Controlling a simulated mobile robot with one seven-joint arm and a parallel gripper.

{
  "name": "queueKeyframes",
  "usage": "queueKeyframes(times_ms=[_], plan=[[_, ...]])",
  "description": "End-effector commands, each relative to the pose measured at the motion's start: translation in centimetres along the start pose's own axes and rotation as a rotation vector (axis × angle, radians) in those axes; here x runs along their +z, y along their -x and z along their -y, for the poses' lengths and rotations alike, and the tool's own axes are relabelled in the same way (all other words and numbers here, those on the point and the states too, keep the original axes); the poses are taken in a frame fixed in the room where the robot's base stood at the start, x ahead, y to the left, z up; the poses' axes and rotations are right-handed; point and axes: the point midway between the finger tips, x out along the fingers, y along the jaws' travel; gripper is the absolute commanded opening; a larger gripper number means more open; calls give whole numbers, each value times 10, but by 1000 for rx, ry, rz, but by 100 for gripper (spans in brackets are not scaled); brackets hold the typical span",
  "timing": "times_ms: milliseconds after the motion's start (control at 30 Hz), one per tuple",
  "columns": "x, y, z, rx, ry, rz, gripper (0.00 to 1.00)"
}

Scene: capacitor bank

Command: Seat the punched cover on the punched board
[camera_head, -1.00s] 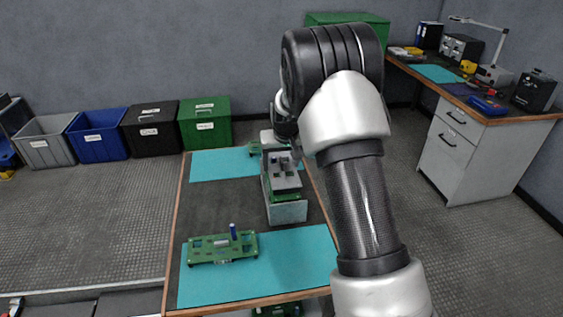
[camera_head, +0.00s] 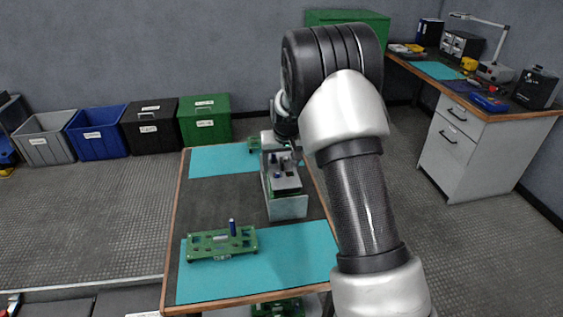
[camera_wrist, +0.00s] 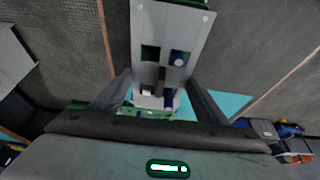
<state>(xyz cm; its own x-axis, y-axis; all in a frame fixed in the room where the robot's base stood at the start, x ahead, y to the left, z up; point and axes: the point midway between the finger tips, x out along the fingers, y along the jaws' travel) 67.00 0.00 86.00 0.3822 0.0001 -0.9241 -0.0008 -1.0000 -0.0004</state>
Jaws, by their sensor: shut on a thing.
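The punched cover is a grey plate (camera_wrist: 172,25) with square cut-outs, seen below my gripper in the wrist view. In the head view the cover (camera_head: 287,183) lies level over a green board (camera_head: 289,195), whose edge shows as a thin strip under it. In the head view my gripper (camera_head: 287,146) is partly hidden by my arm. Whether the cover touches the board all round cannot be told.
A pale box-like stand (camera_head: 287,208) carries the board on the table. Another green board (camera_head: 222,243) with a blue cylinder lies on the front teal mat (camera_head: 290,262). The dark table middle (camera_head: 220,195) is clear. A side bench (camera_head: 505,113) stands at right.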

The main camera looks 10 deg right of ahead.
Motion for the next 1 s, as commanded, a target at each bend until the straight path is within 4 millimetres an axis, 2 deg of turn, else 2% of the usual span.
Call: queueKeyframes(times_ms=[800, 833, 933, 1000], plan=[[0, -2, 0, 0, 0, -2, 41], [0, -2, 0, 0, 0, -2, 72], [0, -2, 0, 0, 0, -2, 89], [0, -2, 0, 0, 0, -1, 90]])
